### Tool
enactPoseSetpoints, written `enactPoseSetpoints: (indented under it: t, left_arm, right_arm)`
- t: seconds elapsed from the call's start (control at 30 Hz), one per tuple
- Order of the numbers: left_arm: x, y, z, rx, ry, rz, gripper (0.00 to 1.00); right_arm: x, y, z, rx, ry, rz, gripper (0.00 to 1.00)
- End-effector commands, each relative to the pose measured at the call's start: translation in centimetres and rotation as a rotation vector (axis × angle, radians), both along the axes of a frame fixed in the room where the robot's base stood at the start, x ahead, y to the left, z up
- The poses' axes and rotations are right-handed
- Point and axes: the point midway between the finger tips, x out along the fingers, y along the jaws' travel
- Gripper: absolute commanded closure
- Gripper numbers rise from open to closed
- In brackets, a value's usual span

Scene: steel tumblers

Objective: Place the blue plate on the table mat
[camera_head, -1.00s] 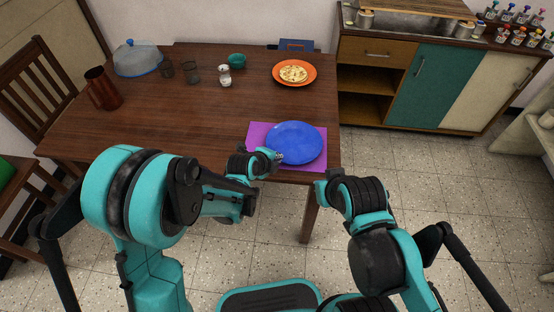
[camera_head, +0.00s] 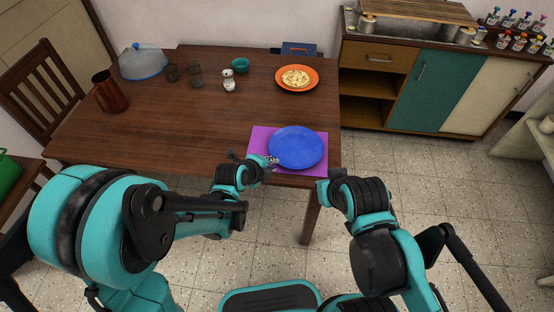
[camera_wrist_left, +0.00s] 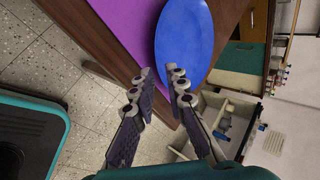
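The blue plate (camera_head: 296,147) lies on the purple table mat (camera_head: 261,136) at the table's front right corner. It covers much of the mat, whose left part and corners show. In the left wrist view the plate (camera_wrist_left: 185,42) rests over the right side of the mat (camera_wrist_left: 137,22). My left gripper (camera_head: 272,161) is at the plate's front left edge. In the left wrist view its fingers (camera_wrist_left: 160,82) are apart, with a gap between them and the plate's edge just beyond the tips. My right arm is right of the table; its fingers are not clearly visible.
An orange plate with food (camera_head: 297,78) stands at the back right of the wooden table (camera_head: 150,135). A brown pitcher (camera_head: 110,92), a glass-like dome (camera_head: 143,62), tumblers (camera_head: 195,76), a shaker (camera_head: 228,80) and a teal bowl (camera_head: 240,65) stand farther back. The table's middle is clear.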

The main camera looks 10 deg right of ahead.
Motion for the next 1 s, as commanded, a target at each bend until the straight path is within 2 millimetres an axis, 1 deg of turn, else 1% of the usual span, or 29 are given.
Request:
enactPoseSetpoints:
  t: [0.03,0.2,0.33,0.53,0.63,0.67,0.77,0.8,0.87,0.9,0.97,1.0]
  left_arm:
    - [-0.6,0.5,1.2,-0.001,0.000,0.002,0.86]
    - [-2.1,1.7,2.8,-0.001,0.000,0.001,0.86]
    - [-2.5,2.1,3.3,-0.001,0.000,0.001,0.86]
    - [-2.7,2.3,3.5,-0.006,0.006,0.012,0.86]
    - [-2.8,3.6,4.4,-0.044,0.048,0.096,0.86]
    - [-3.0,4.3,4.9,-0.064,0.069,0.142,0.86]
    - [-3.8,7.5,6.9,-0.167,0.168,0.363,0.86]
    - [-4.4,9.0,7.8,-0.220,0.212,0.473,0.86]
    - [-5.4,11.4,9.1,-0.307,0.278,0.651,0.86]
    - [-6.2,13.0,9.9,-0.368,0.316,0.771,0.86]
    - [-7.6,15.3,10.9,-0.463,0.370,0.949,0.86]
    - [-8.7,16.7,11.5,-0.528,0.400,1.068,0.86]
  right_arm:
    - [0.0,0.0,0.8,0.000,0.000,0.000,1.00]
    - [0.0,0.0,1.7,0.000,0.000,0.000,1.00]
    - [0.0,0.0,1.9,0.000,0.000,0.000,1.00]
    - [0.0,0.0,1.8,0.000,0.000,0.000,1.00]
    - [0.0,0.0,1.8,0.000,0.000,0.000,1.00]
    - [0.0,0.0,1.8,0.000,0.000,0.000,1.00]
    - [0.0,0.0,1.8,0.000,0.000,0.000,1.00]
    - [0.0,0.0,1.8,0.000,0.000,0.000,1.00]
    - [0.0,0.0,1.8,0.000,0.000,0.000,1.00]
    - [0.0,0.0,1.8,0.000,0.000,0.000,1.00]
    - [0.0,0.0,1.8,0.000,0.000,0.000,1.00]
    - [0.0,0.0,1.8,0.000,0.000,0.000,1.00]
